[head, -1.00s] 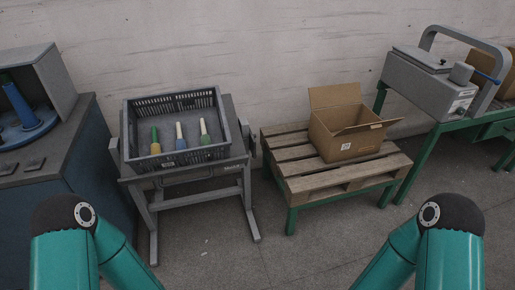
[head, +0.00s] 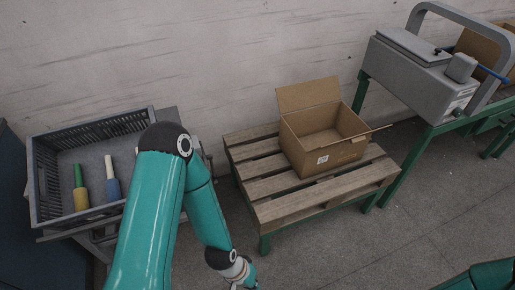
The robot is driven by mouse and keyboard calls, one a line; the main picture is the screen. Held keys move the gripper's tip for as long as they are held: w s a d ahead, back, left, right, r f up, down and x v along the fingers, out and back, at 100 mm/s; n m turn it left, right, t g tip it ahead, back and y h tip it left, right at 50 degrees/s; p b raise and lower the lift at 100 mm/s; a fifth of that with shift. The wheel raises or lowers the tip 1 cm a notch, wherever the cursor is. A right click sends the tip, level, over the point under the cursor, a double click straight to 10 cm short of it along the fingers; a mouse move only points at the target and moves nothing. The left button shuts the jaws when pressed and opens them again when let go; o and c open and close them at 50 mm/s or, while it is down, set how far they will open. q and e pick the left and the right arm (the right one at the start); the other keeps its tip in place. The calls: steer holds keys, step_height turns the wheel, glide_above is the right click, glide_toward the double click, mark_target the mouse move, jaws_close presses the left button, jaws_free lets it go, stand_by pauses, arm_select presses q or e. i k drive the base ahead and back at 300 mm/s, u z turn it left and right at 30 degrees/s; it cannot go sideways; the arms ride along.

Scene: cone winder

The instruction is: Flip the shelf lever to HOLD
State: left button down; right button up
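No lever marked HOLD can be made out in the head view. A blue handle (head: 492,73) sticks out from the grey machine (head: 425,75) at the upper right, but I see no label on it and cannot tell whether it is a shelf lever. My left arm reaches across the lower left middle, its wrist at the bottom edge; its gripper is out of view. Only a piece of my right arm shows at the bottom right corner, and its gripper is out of view.
A grey crate (head: 45,150) with a green-tipped cone (head: 80,188) and a white-and-blue one (head: 112,180) stands left, partly behind my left arm. An open cardboard box (head: 335,158) sits on a wooden pallet (head: 285,212) with green legs. Floor at the lower right is clear.

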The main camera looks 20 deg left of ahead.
mark_target(212, 168)
steer(key=u, duration=0.1)
steer(key=i, duration=1.4)
steer(key=u, duration=0.45)
